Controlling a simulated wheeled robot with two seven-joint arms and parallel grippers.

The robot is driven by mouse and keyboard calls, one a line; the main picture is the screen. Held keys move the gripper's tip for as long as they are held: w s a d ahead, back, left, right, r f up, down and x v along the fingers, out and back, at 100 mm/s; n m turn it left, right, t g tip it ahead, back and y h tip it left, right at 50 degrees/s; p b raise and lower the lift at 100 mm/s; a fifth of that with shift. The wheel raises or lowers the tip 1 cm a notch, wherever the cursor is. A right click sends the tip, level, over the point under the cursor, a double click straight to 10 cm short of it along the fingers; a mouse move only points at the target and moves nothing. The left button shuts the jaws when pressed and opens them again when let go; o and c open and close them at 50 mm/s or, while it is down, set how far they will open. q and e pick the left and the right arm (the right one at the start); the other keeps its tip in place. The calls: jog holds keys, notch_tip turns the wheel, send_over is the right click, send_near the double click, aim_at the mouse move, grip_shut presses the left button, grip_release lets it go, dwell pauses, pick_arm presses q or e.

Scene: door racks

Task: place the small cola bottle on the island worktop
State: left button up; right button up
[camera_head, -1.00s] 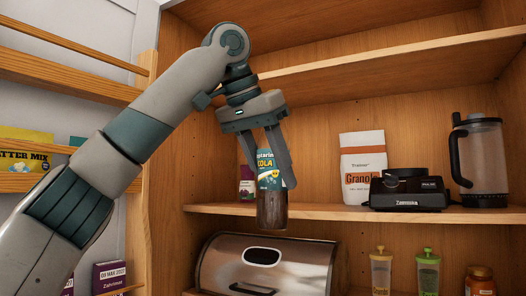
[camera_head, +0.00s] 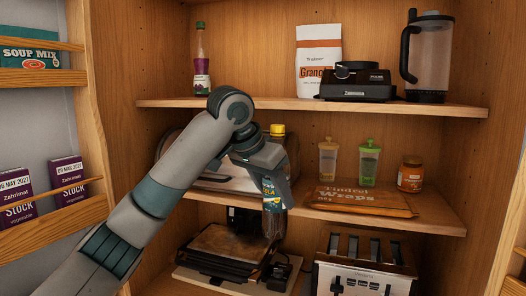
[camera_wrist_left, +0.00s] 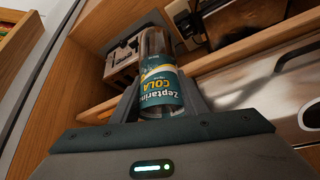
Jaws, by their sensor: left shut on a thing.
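The small cola bottle (camera_head: 272,190) has a yellow cap, a teal label reading "Cola" and a dark lower part. My left gripper (camera_head: 280,190) is shut on it and holds it roughly upright in front of the cupboard's lower shelves. In the left wrist view, the cola bottle (camera_wrist_left: 160,88) sits between the fingers of my left gripper (camera_wrist_left: 165,80), its label facing the camera. The gripper hides part of the bottle in the head view. The island worktop does not show in either view. My right gripper is not in view.
The upper shelf (camera_head: 300,104) holds a sauce bottle (camera_head: 201,60), granola bag (camera_head: 318,55), black appliance (camera_head: 355,84) and blender (camera_head: 427,60). The middle shelf holds a wraps packet (camera_head: 360,200) and jars. A toaster (camera_head: 362,270) and grill (camera_head: 225,250) stand below. Door racks (camera_head: 50,226) are at left.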

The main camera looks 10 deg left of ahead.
pick_arm(q)
jog(key=s+f+n, duration=0.1)
jog(key=s+f, duration=0.1)
jog(key=f, duration=0.9)
jog(key=s+f, duration=0.2)
jog(key=f, duration=1)
jog(key=s+a+f+n+y+b, duration=0.1)
jog(key=s+a+f+n, duration=0.2)
jog(key=s+a+f, duration=0.3)
jog(key=s+a+f+n+t+y+b, duration=0.1)
jog(key=s+a+f+n+y, duration=0.1)
jog(key=s+a+f, duration=0.5)
notch_tip(320, 180, down, 7)
jog(key=s+n, duration=0.1)
jog(key=s, duration=0.1)
jog(key=shift+s+a+y, duration=0.2)
jog(key=shift+s+y, duration=0.1)
